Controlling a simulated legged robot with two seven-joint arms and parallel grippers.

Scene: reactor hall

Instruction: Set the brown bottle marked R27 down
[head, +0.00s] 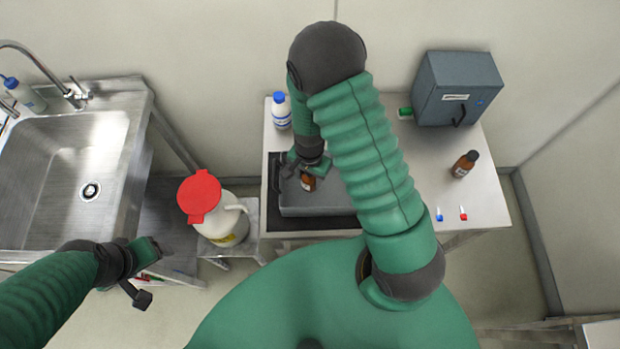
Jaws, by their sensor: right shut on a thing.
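My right gripper (305,166) is shut on a small brown bottle (308,184) with a pale label. The bottle is in front of a grey block (315,208) on a black mat; I cannot tell whether it touches the block. My arm hides part of the block and the mat (290,236). I cannot read R27 on either label. My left gripper (147,273) is open and empty at the lower left, in front of the sink bench.
A white bottle with blue cap (281,111) stands at the table's back left. A grey box (456,88) stands at the back right, near a green-capped item (405,113). A red-lidded white jug (222,218) stands left.

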